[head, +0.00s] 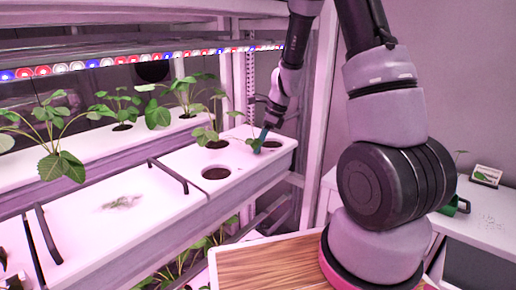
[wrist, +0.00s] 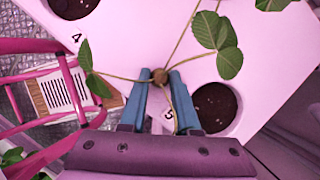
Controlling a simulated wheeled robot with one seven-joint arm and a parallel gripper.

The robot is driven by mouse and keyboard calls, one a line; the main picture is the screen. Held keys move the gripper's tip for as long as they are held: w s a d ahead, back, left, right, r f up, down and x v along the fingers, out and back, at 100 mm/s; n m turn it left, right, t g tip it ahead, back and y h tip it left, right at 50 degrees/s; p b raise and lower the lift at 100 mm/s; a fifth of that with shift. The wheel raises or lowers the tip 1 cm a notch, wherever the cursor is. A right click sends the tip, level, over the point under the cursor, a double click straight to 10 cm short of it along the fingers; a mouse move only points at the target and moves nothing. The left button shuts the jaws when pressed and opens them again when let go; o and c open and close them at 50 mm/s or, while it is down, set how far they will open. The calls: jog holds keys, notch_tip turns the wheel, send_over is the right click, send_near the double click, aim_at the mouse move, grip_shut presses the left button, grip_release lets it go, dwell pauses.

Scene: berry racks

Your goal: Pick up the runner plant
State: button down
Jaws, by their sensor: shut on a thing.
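My gripper (wrist: 160,84) is shut on the runner plant (wrist: 160,75) at a small brown knob between its blue fingertips. Thin green stems run from the knob to a leaf pair at left and up to larger leaves; which leaves belong to the runner is hard to tell. It is held over the white tray (wrist: 150,30), beside a round soil hole (wrist: 215,108) marked 5. In the head view my gripper (head: 264,134) is at the right end of the tray, with small leaves of the runner plant (head: 256,146) at its tip. Its height above the tray is unclear.
Another soil hole (head: 216,173) lies open in front. A leafy plant (head: 205,135) stands just left of my gripper. More strawberry plants (head: 60,165) fill the left. A rack post (head: 318,110) stands close at right, and an LED strip (head: 120,60) runs above.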

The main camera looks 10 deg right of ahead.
jog(key=shift+r, duration=0.1)
notch_tip(320, 180, up, 4)
jog(key=shift+f, duration=0.2)
jog(key=s+d, duration=0.2)
jog(key=d, duration=0.6)
jog(key=s+d, duration=0.3)
jog(key=d, duration=0.6)
jog(key=shift+s+f, duration=0.15)
jog(key=shift+s, duration=0.1)
jog(key=shift+d, duration=0.1)
